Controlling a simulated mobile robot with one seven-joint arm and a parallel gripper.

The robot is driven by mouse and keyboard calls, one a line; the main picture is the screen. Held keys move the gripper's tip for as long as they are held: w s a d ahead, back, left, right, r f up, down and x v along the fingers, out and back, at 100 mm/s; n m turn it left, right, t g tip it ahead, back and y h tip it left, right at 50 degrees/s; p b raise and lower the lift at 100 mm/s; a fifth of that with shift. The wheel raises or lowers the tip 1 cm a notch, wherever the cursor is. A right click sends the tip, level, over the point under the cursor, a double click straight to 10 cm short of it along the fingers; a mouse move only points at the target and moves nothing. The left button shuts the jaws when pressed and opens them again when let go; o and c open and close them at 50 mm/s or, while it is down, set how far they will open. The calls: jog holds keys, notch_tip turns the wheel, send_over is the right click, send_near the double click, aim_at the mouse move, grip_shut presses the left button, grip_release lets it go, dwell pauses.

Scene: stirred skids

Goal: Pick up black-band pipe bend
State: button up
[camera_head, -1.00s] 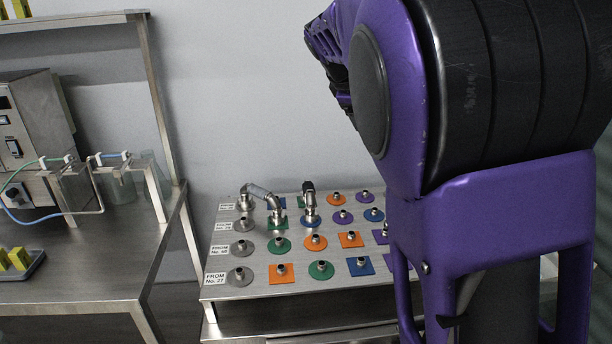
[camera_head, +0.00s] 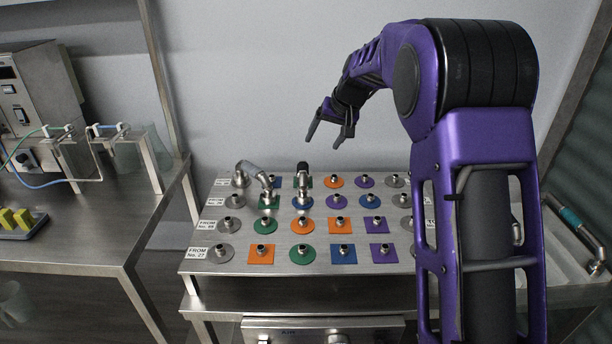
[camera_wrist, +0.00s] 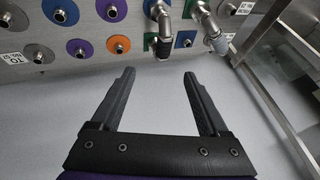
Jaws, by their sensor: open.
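The black-band pipe bend (camera_head: 303,188) is a metal bend with a black band near its top, standing on the panel's back rows. It also shows in the wrist view (camera_wrist: 163,28), at the top middle, its black band toward my fingers. My gripper (camera_head: 330,138) is open and empty, above and slightly right of the bend in the head view. In the wrist view my gripper (camera_wrist: 159,74) has its fingers spread, with the bend beyond the gap between the tips. The fingers appear apart from it.
A second pipe bend (camera_head: 258,176) with a grey band stands close to the left on the panel (camera_head: 225,268). Several coloured pads with short metal fittings cover the panel. A steel bench (camera_head: 80,225) with equipment stands left. A teal-banded pipe (camera_head: 572,218) lies at the right.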

aim_at(304, 167)
jog(key=x, duration=1.1)
jog(key=shift+a+f, duration=0.15)
jog(key=shift+f, duration=0.1)
jog(key=shift+a+x, duration=0.15)
jog(key=shift+x, duration=1.2)
jog(key=shift+a+x, duration=0.2)
jog(key=shift+x, duration=1.15)
jog(key=shift+w+r, duration=0.1)
jog(key=shift+r, duration=0.05)
jog(key=shift+c, duration=0.3)
grip_shut()
jog(key=shift+r, duration=0.1)
